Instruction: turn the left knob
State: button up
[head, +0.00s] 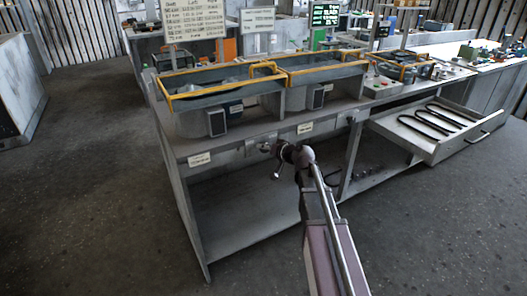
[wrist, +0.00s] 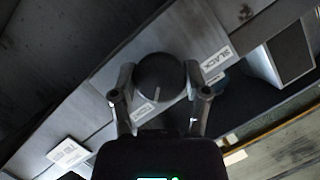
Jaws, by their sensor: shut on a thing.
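The knob (wrist: 158,78) is dark and round with a pale line on its face, and fills the middle of the wrist view. A label reading SLACK (wrist: 217,60) is to its right, and another small label (wrist: 144,110) is at its lower left, partly hidden by the knob and a finger. My gripper (wrist: 160,70) has one finger on each side of the knob and is shut on it. In the head view my gripper (head: 270,158) is at the front panel of the workbench (head: 240,140). The knob cannot be made out there behind my gripper.
Two yellow-rimmed trays (head: 210,91) stand on top of the bench. White labels (head: 200,159) are on its front edge. An open drawer (head: 420,145) with a dark coiled part sticks out at the right. The floor in front is clear.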

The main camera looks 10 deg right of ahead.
jog(key=shift+s+a+f+m+y, duration=0.1)
jog(key=shift+m+y, duration=0.2)
jog(key=shift+m, duration=0.2)
jog(key=o, duration=1.1)
jog(key=shift+o, duration=0.2)
